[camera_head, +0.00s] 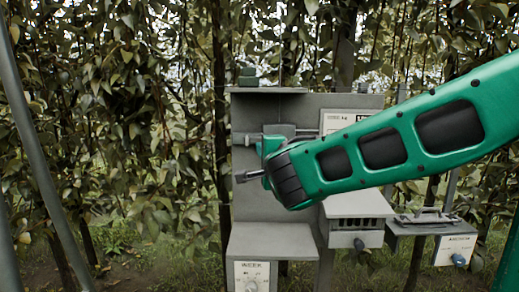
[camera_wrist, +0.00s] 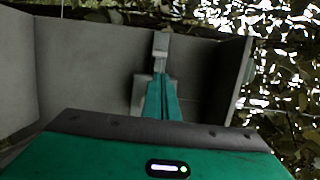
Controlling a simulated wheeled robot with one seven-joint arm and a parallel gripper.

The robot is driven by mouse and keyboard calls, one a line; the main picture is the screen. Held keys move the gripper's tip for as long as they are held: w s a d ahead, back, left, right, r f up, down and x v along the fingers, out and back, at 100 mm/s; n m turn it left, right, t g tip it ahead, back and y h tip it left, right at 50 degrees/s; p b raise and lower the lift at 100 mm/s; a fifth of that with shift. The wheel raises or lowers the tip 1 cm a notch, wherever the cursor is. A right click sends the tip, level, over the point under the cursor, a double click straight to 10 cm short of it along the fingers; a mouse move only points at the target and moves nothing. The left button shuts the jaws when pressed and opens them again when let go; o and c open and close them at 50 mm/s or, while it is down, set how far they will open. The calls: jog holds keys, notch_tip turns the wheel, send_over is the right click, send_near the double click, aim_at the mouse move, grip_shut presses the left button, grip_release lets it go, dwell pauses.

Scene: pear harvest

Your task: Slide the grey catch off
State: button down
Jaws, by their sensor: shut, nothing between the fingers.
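In the wrist view my gripper (camera_wrist: 161,82) is shut. Its two green fingers lie together and point at a small light-grey block (camera_wrist: 161,42), which looks like the grey catch, on a narrow stem against a grey panel (camera_wrist: 90,70). The fingertips are at or just short of the stem; I cannot tell whether they touch it. A grey plate (camera_wrist: 139,92) shows partly behind the fingers. In the head view my green arm reaches in from the right and hides much of the panel. A grey plate (camera_head: 279,129) with a thin rod shows above my wrist.
A grey box with a dial (camera_head: 251,274) stands below the panel. A slotted box (camera_head: 357,233) and a shelf with a handle (camera_head: 425,219) are to the right. A small green block (camera_head: 248,77) sits on the panel's top ledge. Leafy trees stand behind.

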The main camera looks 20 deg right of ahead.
send_near(253, 139)
jog(key=w, duration=0.5)
jog(key=shift+d, duration=0.15)
jog(key=shift+w, duration=0.1)
